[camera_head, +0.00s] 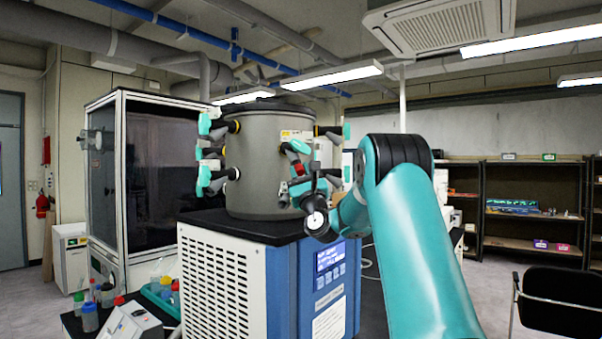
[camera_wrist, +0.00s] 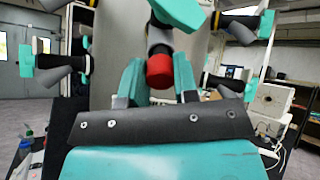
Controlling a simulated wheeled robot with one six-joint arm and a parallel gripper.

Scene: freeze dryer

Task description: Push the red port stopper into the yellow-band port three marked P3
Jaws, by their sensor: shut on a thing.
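The red port stopper (camera_wrist: 159,71) sits between the two teal-and-grey fingers of my gripper (camera_wrist: 158,82), which is shut on it. In the head view, the red stopper (camera_head: 298,168) shows small in front of the grey drum. My gripper (camera_head: 302,184) is there too, partly hidden by my own wrist. Just beyond the stopper, a black port with a teal valve handle (camera_wrist: 178,12) sticks out from the drum. A yellow band (camera_head: 285,148) shows near this port in the head view. I cannot read a P3 mark, and I cannot tell whether the stopper touches the port.
The grey drum (camera_head: 262,190) carries several other ports with teal handles, left (camera_wrist: 52,62) and right (camera_wrist: 240,28), close to my gripper. It stands on a blue-and-white dryer base (camera_head: 222,285). A glass cabinet (camera_head: 155,180) is behind left; shelves (camera_head: 530,190) are far right.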

